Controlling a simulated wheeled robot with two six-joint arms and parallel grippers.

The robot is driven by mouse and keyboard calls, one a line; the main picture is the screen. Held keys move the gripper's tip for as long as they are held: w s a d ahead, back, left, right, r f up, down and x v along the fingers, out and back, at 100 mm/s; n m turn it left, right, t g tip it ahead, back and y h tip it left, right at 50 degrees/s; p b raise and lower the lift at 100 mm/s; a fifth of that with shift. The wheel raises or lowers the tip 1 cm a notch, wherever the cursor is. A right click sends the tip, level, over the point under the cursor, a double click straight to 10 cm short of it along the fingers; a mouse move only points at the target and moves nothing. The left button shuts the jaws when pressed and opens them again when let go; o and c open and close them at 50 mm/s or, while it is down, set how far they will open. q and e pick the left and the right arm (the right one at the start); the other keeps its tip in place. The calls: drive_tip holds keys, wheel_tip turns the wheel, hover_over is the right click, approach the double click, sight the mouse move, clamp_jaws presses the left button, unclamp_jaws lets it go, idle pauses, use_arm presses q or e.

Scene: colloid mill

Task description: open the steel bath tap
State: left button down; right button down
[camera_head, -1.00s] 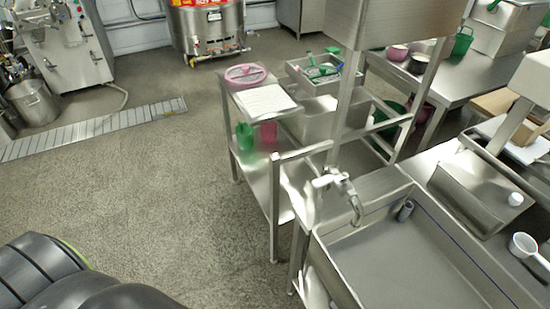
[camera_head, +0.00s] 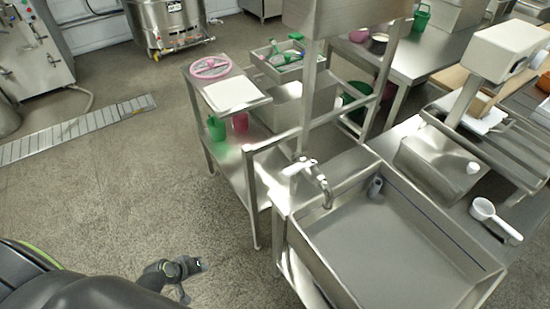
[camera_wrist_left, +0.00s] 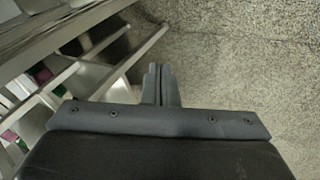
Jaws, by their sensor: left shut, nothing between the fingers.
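The steel bath tap (camera_head: 318,180) stands at the back left corner of the steel bath (camera_head: 390,245) in the head view. Its curved spout hangs over the bath, and a pale handle part shows at its left. My left gripper (camera_head: 204,265) is low at the bottom of the head view, left of the bath and well apart from the tap. In the left wrist view its two fingers (camera_wrist_left: 160,70) are together with nothing between them, over the floor. The tap cannot be made out in the wrist view. My right gripper is not in view.
A steel shelf unit (camera_head: 232,165) with a pink-rimmed sieve (camera_head: 210,67) and green jug (camera_head: 216,128) stands behind the tap. A white scoop (camera_head: 495,220) lies right of the bath. Bare floor (camera_head: 130,200) lies left of the shelf unit.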

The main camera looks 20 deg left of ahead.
sight(292, 170)
use_arm(q)
drive_tip(key=w+d+r+n+t+h+p, duration=0.1)
drive_tip(key=w+d+r+t+h, duration=0.1)
drive_tip(key=w+r, duration=0.55)
drive_tip(key=w+d+r+t+h+p, duration=0.1)
drive_tip(key=w+r+h, duration=0.25)
drive_tip(key=r, duration=0.75)
drive_tip(key=w+d+r+m+h, duration=0.1)
drive_tip(key=d+r+h, duration=0.2)
drive_tip(key=r, duration=0.8)
drive_tip(key=w+d+r+t+h+p, duration=0.1)
drive_tip(key=w+d+r+h, duration=0.1)
drive_tip(key=r, duration=1)
drive_tip(key=shift+d+m+t+h+p, duration=0.3)
drive_tip(key=shift+d+m+h, duration=0.15)
drive_tip(key=shift+h, duration=0.6)
drive_tip(key=shift+d, duration=0.15)
drive_tip(key=w+d+p, duration=0.3)
drive_tip(key=d+p, duration=0.4)
drive_tip(key=d, duration=0.4)
drive_tip(key=shift+w+d+f, duration=0.1)
